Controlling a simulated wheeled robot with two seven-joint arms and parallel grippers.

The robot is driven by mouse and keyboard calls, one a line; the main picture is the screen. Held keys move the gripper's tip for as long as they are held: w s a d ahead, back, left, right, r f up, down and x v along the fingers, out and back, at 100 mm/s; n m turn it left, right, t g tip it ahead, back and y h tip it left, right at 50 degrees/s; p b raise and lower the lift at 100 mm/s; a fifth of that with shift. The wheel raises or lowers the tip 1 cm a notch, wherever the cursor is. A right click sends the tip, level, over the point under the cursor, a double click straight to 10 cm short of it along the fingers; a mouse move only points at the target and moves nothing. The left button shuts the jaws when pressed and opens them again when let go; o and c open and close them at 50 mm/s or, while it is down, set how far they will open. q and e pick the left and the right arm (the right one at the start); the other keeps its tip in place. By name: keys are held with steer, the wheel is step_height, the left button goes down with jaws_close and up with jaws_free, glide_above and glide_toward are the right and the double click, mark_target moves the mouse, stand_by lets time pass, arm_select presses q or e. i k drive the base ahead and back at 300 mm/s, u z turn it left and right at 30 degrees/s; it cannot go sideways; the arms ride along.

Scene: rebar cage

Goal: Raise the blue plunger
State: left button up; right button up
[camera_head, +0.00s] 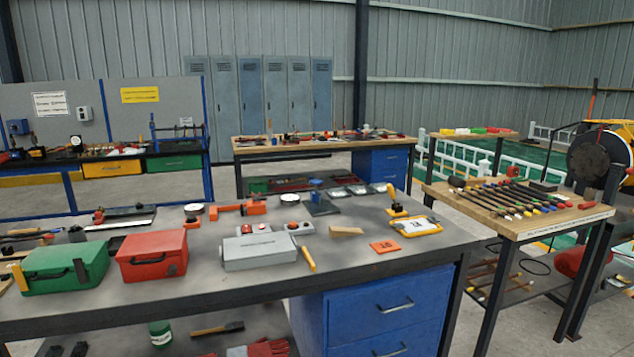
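On the grey workbench (200,270) in front of me, a small dark device (322,207) stands near the back edge, right of the middle. A small blue part (316,184) shows at its top; it may be the blue plunger, but it is too small to tell for certain. No other clear plunger is visible. Neither of my grippers is in view.
A green case (65,268), a red case (152,256) and a grey box (260,251) stand nearer on the bench. An orange tool (238,208) lies left of the device. A yellow-framed tablet (415,226) lies at the right. The front strip is clear.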

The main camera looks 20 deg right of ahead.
mark_target(316, 181)
steer(key=u, duration=0.25)
steer(key=i, duration=1.25)
